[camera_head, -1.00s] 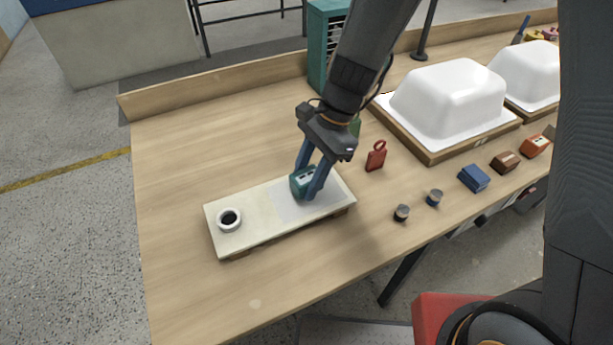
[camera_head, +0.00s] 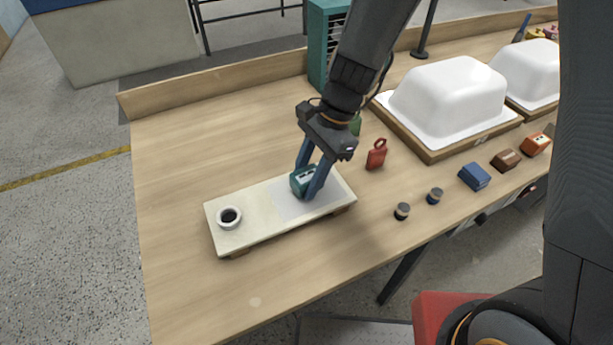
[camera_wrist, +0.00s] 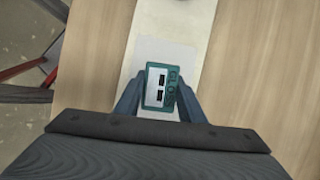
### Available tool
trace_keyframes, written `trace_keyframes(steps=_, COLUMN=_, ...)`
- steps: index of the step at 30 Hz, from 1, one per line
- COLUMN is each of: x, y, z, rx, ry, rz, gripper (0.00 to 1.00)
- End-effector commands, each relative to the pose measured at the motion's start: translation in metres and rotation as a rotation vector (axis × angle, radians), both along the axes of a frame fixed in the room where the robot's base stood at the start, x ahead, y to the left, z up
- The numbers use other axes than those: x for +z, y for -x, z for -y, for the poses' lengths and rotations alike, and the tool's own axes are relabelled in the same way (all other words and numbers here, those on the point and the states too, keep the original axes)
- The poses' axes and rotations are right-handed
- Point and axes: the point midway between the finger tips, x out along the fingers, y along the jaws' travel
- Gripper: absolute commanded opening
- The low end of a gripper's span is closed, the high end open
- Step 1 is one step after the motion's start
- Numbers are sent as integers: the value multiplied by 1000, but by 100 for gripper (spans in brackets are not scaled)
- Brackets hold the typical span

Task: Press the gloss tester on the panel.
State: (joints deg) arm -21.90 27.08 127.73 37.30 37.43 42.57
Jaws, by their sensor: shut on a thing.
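The gloss tester (camera_head: 301,182) is a small teal block with a pale face and two dark windows. My gripper (camera_head: 309,184) is shut on it, one blue finger on each side. The panel (camera_head: 258,228) is a long cream board on low wooden supports. The tester is over the grey patch (camera_head: 290,208) at the panel's right part. It looks on or very close to the surface; I cannot tell if it touches.
A white ring with a dark centre (camera_head: 229,217) sits on the panel's left end. A red tag-like block (camera_head: 377,154), two small jars (camera_head: 402,211) and a blue block (camera_head: 474,177) lie to the right. White tub shells (camera_head: 449,95) stand behind. The table's left side is clear.

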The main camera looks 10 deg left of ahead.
Motion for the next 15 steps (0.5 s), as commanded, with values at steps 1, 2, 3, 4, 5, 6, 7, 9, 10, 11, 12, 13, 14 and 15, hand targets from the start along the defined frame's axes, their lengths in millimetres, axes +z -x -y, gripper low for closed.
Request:
trace_keyframes(steps=1, x=-1, y=0, z=0, rx=0, ry=0, rz=0, gripper=18)
trace_keyframes(steps=2, x=-1, y=0, z=0, rx=0, ry=0, rz=0, gripper=18)
trace_keyframes(steps=3, x=-1, y=0, z=0, rx=0, ry=0, rz=0, gripper=18)
trace_keyframes(steps=4, x=-2, y=0, z=0, rx=0, ry=0, rz=0, gripper=18)
trace_keyframes(steps=5, x=-2, y=0, z=0, rx=0, ry=0, rz=0, gripper=18)
trace_keyframes(steps=6, x=-3, y=0, z=0, rx=0, ry=0, rz=0, gripper=18)
trace_keyframes(steps=7, x=-3, y=0, z=0, rx=0, ry=0, rz=0, gripper=18)
trace_keyframes(steps=9, x=-4, y=0, z=0, rx=0, ry=0, rz=0, gripper=18)
trace_keyframes(steps=10, x=-4, y=0, z=0, rx=0, ry=0, rz=0, gripper=18)
trace_keyframes(steps=11, x=-4, y=0, z=0, rx=0, ry=0, rz=0, gripper=18)
trace_keyframes(steps=12, x=-5, y=0, z=0, rx=0, ry=0, rz=0, gripper=18)
trace_keyframes(steps=13, x=-5, y=0, z=0, rx=0, ry=0, rz=0, gripper=18)
trace_keyframes(steps=14, x=-5, y=0, z=0, rx=0, ry=0, rz=0, gripper=18)
trace_keyframes(steps=15, x=-6, y=0, z=0, rx=0, ry=0, rz=0, gripper=18)
